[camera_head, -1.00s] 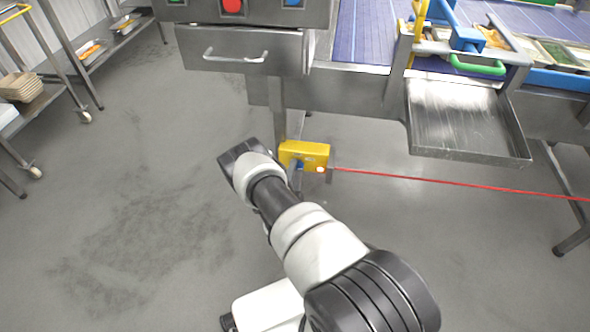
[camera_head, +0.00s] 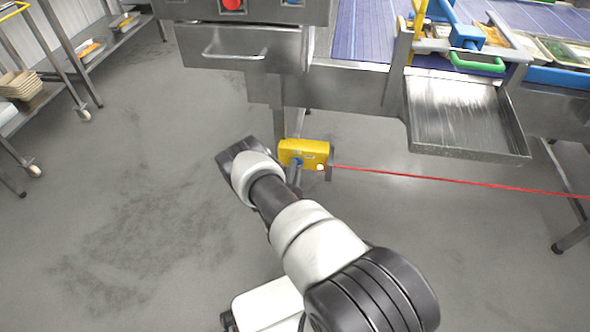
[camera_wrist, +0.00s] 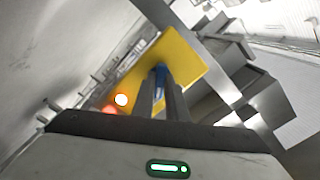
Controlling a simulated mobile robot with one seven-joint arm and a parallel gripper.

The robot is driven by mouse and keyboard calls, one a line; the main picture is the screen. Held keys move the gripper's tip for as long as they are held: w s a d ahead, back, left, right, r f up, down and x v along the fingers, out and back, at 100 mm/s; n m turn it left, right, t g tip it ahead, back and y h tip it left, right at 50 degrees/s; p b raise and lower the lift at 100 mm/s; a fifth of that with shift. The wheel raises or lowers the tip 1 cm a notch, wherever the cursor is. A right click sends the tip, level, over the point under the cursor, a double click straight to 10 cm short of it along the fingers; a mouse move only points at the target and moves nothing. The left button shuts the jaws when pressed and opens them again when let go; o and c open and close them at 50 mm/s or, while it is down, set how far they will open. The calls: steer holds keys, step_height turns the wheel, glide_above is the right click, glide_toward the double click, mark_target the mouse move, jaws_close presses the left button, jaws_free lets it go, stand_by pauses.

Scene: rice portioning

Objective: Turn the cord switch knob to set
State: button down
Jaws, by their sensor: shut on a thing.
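The yellow cord switch box (camera_head: 313,150) is mounted low by a leg of the steel machine, with a red cord (camera_head: 440,179) running from it to the right. In the wrist view the yellow box (camera_wrist: 188,58) fills the middle, with a lit orange-white lamp (camera_wrist: 121,99) at its left. The blue knob (camera_wrist: 160,72) is between my fingertips and mostly hidden by them. It also shows as a small blue patch in the head view (camera_head: 296,161). My gripper (camera_wrist: 162,82) is shut on the knob. The knob's exact setting cannot be read.
A steel tray (camera_head: 465,118) juts out above the cord at right. A drawer with a handle (camera_head: 235,54) hangs above and left of the box. Wheeled racks (camera_head: 60,70) stand at far left. The grey floor (camera_head: 130,210) around my arm is clear.

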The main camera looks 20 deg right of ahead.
steer(key=n, duration=1)
steer(key=shift+w, duration=0.1)
steer(key=shift+n, duration=0.5)
steer(key=c, duration=1.8)
jaws_free()
steer(key=shift+o, duration=0.2)
